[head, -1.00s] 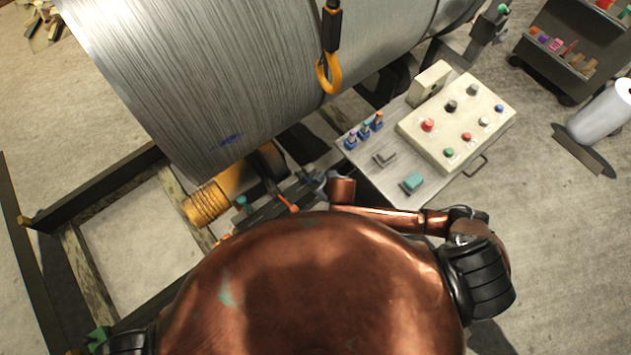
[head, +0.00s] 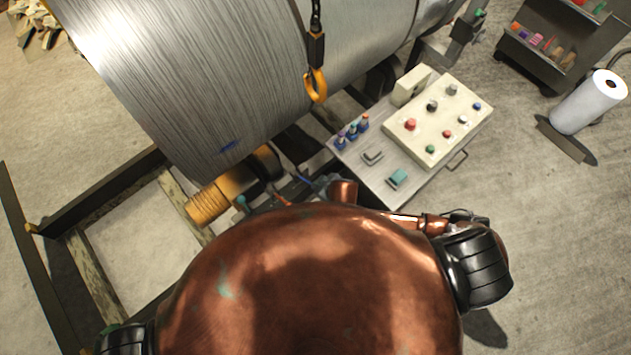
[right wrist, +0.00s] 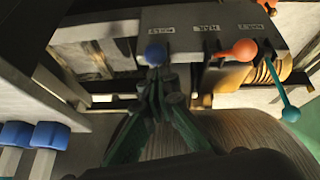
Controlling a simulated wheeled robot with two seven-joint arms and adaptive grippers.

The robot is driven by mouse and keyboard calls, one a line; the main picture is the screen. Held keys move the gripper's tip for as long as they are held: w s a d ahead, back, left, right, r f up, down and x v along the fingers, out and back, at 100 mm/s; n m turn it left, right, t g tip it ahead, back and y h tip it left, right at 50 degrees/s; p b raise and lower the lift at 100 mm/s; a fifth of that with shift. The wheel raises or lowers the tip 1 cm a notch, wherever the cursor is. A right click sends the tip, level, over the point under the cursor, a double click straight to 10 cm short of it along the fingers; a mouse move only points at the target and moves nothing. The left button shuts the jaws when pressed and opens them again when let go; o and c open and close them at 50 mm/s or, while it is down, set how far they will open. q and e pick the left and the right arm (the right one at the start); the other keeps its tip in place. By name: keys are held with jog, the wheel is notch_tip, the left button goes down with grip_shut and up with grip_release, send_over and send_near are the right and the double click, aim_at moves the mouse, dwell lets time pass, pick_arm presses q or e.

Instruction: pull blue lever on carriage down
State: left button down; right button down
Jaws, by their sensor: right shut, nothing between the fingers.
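In the right wrist view a grey labelled panel on the carriage (right wrist: 205,30) bears three levers with round knobs. The blue lever (right wrist: 156,53) is at the left, the orange lever (right wrist: 245,49) in the middle and the teal lever (right wrist: 290,113) at the right. My right gripper (right wrist: 162,80) is shut and empty, its fingertips at the blue knob. They overlap its lower edge in the picture; I cannot tell whether they touch it. In the head view my copper body and arm partly hide the carriage and this gripper. My left gripper is out of view.
A large metal drum (head: 190,80) lies behind the carriage, with an orange hook (head: 316,88) hanging before it. A control box (head: 440,120) with several buttons stands on a grey table (head: 390,195) at the right. Two blue-capped things (right wrist: 48,135) show in the wrist view.

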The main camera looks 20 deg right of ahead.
jog(key=shift+p+v, duration=0.65)
jog(key=shift+v, duration=0.3)
jog(key=shift+w+a, duration=0.15)
jog(key=shift+a, duration=0.05)
